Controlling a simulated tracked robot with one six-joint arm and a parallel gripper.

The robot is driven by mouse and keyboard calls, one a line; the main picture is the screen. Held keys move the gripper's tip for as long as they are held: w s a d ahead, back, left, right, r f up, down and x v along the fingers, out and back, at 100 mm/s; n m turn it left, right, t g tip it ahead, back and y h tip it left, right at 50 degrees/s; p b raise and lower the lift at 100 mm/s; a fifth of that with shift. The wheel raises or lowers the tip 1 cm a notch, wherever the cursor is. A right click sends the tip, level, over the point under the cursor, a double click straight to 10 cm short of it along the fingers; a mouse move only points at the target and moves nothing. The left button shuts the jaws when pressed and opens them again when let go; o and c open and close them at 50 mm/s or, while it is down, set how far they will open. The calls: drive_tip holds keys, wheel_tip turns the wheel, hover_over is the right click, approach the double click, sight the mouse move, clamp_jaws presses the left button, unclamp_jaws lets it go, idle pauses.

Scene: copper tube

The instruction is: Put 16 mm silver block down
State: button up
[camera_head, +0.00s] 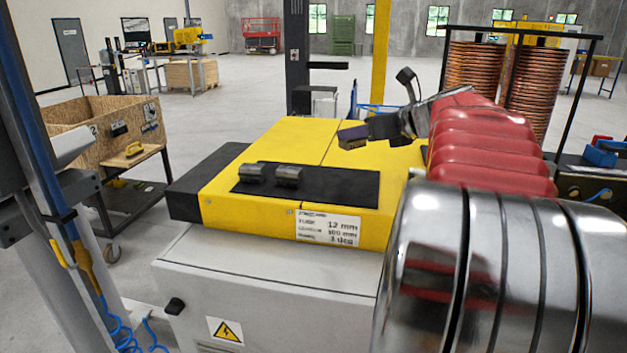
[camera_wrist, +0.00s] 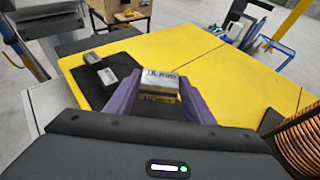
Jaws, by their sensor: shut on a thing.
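My gripper (camera_wrist: 157,98) has two purple fingers, shut on a silver block (camera_wrist: 158,79) with a dark label that seems to read 16 mm. Two other silver-grey blocks rest side by side on the mat, a left one (camera_head: 252,172) and a right one (camera_head: 288,176).
The mat's right part is bare. A white label (camera_head: 331,229) reading 12 mm is on the table's front face. A wooden crate (camera_head: 110,135) stands on a cart at left. Copper tube coils (camera_head: 535,80) stand at right, behind my arm.

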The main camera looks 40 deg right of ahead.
drive_tip(key=shift+f, duration=3)
drive_tip(key=shift+f, duration=0.1)
drive_tip(key=shift+f, duration=1.8)
drive_tip(key=shift+f, duration=0.1)
drive_tip(key=o, duration=1.6)
